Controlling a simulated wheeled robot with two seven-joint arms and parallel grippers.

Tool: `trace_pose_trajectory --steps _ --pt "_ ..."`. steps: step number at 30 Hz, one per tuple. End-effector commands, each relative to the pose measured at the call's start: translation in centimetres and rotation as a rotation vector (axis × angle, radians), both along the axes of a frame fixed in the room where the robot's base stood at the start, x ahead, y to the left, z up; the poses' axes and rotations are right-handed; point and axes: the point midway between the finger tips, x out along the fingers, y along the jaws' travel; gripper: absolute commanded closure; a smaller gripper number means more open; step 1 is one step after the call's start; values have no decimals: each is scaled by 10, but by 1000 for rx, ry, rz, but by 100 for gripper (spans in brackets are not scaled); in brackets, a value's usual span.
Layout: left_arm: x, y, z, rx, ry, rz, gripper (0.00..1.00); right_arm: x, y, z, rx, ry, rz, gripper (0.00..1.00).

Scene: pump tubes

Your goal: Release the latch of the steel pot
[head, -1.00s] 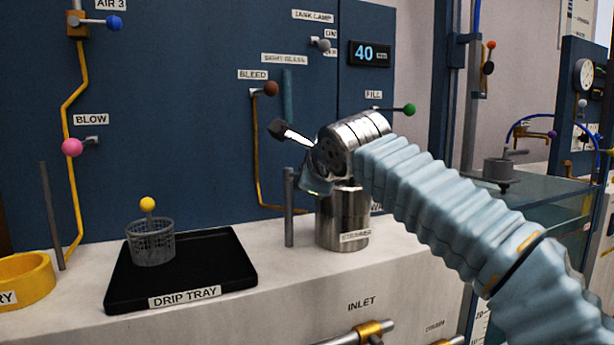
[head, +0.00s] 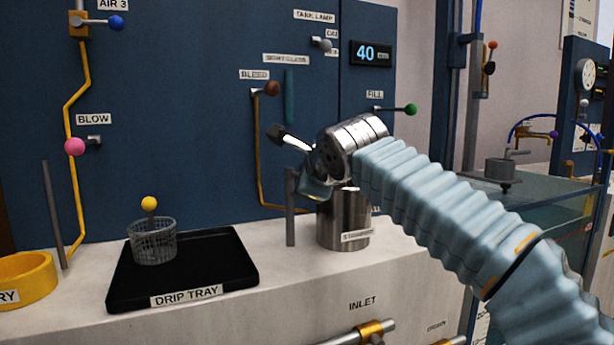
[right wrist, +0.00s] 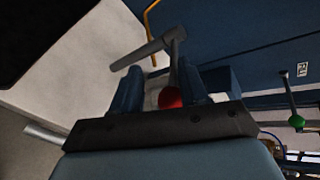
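The steel pot (head: 342,228) stands on the pale counter, its upper part hidden behind my right arm and gripper. Its label is too blurred to read surely. My right gripper (head: 316,186) is at the pot's top left, pointing down. In the right wrist view, a red knob (right wrist: 170,98) shows low between the two blue fingers of my right gripper (right wrist: 160,80). The fingers stand apart, with a gap visible on the knob's left. A grey bar (right wrist: 150,52) crosses just beyond the fingertips. My left gripper is not in view.
A grey upright post (head: 291,215) stands close left of the pot. A black drip tray (head: 225,262) with a wire basket (head: 153,242) lies further left. The blue panel behind carries the bleed knob (head: 272,88) and the green fill knob (head: 411,109).

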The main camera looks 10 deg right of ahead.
Motion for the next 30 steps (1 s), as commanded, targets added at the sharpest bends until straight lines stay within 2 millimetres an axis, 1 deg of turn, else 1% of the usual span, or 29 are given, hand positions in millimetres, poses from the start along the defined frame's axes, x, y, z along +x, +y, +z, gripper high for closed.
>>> trace_pose_trajectory --steps 1,3,11,14,17,20,24,27,30 --pt "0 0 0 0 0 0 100 1 0 -3 -2 5 -1 52" --pt "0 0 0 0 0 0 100 1 -1 -1 -2 3 -1 42" --pt "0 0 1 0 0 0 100 0 -2 2 0 -4 -3 42" --pt "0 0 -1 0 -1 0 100 -4 -3 4 1 -7 -2 42" --pt "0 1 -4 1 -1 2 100 -17 -5 10 2 -8 -2 42" --pt "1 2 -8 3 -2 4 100 -37 -9 18 1 -9 -1 42" --pt "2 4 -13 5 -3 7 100 -70 -15 32 3 -9 0 42" --pt "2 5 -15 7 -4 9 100 -91 -18 41 2 -7 -1 42" --pt "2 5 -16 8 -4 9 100 -107 -22 48 1 -5 0 42"
